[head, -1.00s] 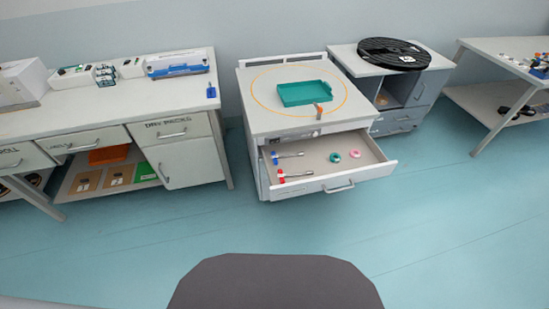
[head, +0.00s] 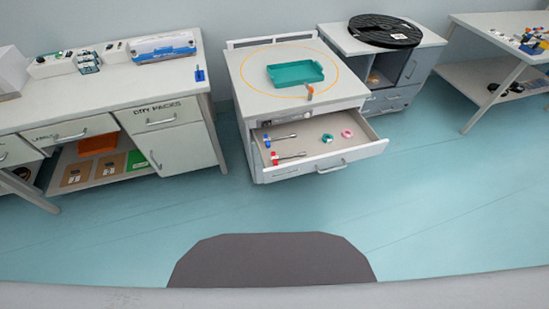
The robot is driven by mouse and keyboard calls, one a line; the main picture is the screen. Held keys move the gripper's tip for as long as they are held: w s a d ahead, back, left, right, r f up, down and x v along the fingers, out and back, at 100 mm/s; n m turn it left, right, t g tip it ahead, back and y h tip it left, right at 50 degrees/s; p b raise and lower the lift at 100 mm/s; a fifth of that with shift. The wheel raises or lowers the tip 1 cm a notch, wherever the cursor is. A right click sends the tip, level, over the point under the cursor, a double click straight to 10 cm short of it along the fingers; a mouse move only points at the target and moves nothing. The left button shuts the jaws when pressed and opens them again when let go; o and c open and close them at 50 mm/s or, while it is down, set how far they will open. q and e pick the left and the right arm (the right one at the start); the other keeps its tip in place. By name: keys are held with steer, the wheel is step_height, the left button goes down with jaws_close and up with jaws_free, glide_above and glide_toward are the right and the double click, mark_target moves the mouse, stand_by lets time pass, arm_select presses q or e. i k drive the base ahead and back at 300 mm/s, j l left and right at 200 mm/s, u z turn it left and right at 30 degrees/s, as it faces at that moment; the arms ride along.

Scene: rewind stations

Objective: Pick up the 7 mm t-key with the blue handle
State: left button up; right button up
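A t-key with a blue handle (head: 267,139) lies in the open drawer (head: 362,156) of the middle cabinet, its metal shaft pointing right. A second t-key with a red handle (head: 275,158) lies just in front of it in the same drawer. Size markings are too small to read. Neither of my grippers is in view.
A teal tray (head: 295,73) stands on the middle cabinet (head: 252,98) inside an orange ring. The drawer also holds a green ring (head: 327,138) and a pink ring (head: 347,133). A workbench (head: 110,94) stands left. The floor (head: 430,215) before the drawer is clear.

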mark_target(266, 140)
steer(key=i+j+z, duration=0.1)
steer(key=z, duration=0.3)
steer(key=j+z, duration=0.2)
steer(key=z, duration=0.15)
steer(key=i+j+z, duration=0.1)
steer(key=z, duration=0.3)
steer(key=j, duration=0.1)
